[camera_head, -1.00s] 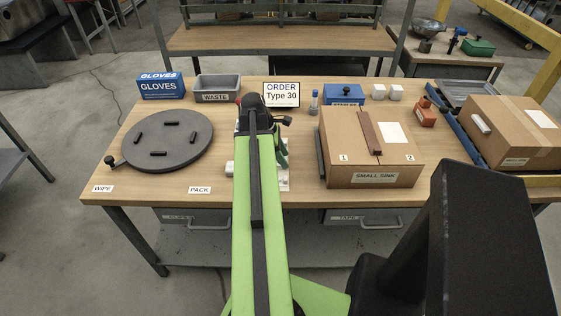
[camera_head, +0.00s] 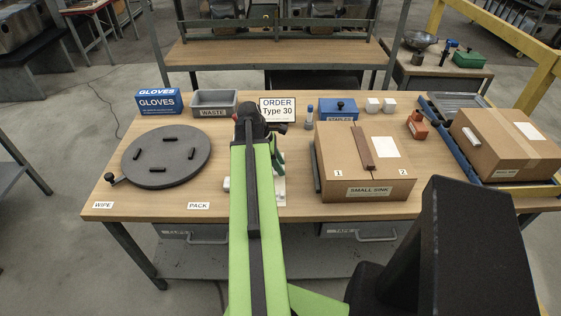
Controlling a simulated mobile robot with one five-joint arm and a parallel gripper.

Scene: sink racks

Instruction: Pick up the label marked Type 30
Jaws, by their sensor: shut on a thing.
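A white sign reading "ORDER Type 30" (camera_head: 277,110) stands upright at the back of the table. My green and black arm reaches over the middle of the table, with its dark wrist just left of and in front of this sign. My gripper (camera_head: 278,160) shows only in part beside the arm; its fingertips are hidden. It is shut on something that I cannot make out. White pieces (camera_head: 279,190) show low on both sides of the arm, and I cannot read any marking on them. No separate label marked Type 30 can be made out.
A round dark turntable (camera_head: 166,152) lies left, with a gloves box (camera_head: 159,101) and waste bin (camera_head: 214,103) behind. A "SMALL SINK" carton (camera_head: 382,188) stands right of the arm; another carton (camera_head: 507,145) sits far right. The front-left tabletop is mostly clear.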

